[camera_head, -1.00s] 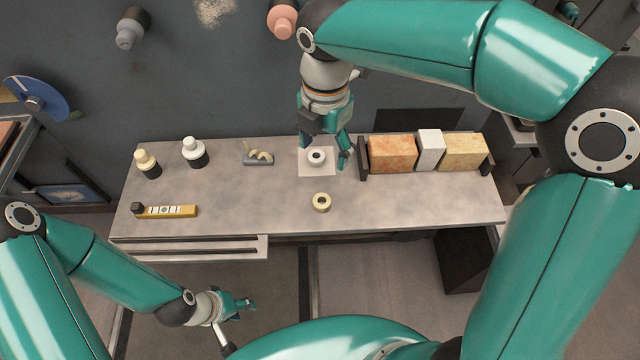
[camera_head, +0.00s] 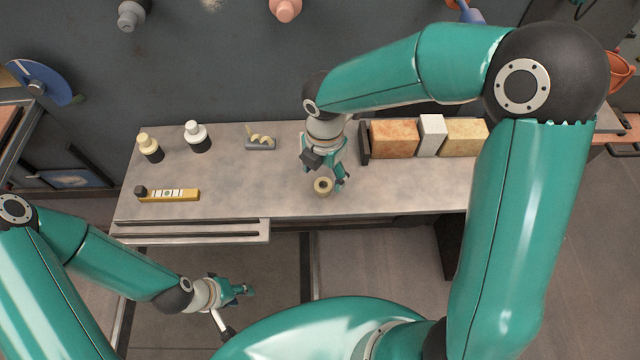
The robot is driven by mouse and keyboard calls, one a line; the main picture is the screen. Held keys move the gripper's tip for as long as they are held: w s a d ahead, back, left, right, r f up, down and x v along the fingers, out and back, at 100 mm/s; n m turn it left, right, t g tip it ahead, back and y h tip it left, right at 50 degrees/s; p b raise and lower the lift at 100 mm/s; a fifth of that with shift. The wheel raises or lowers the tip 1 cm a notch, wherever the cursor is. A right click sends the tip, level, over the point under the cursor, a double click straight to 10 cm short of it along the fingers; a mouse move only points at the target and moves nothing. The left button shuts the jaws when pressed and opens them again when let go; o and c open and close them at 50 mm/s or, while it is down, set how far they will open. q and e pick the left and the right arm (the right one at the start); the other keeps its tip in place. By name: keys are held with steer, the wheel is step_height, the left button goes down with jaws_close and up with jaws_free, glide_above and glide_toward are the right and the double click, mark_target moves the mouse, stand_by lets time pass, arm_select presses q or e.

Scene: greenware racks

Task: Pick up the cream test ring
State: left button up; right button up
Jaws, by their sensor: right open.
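The cream test ring (camera_head: 322,187) lies on the grey bench top near its front edge, its dark hole facing up. My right gripper (camera_head: 328,176) is open and over the ring from behind. One finger is just to the right of the ring, and the other is up and left of it. I cannot tell whether either finger touches the ring. My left gripper (camera_head: 246,289) is in front of the bench, low and well away from the ring, and its jaws are too small to read.
On the bench (camera_head: 240,190) stand a cream-topped bottle (camera_head: 148,145), a white-topped bottle (camera_head: 196,135) and a small grey holder (camera_head: 260,141). A yellow level (camera_head: 172,195) lies at the front left. Blocks (camera_head: 395,138) stand at the right. The front middle around the ring is mostly clear.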

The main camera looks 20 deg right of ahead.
mark_target(323, 184)
step_height(323, 184, down, 4)
steer(key=shift+r, duration=0.25)
steer(key=c, duration=1.1)
steer(key=shift+r, duration=0.1)
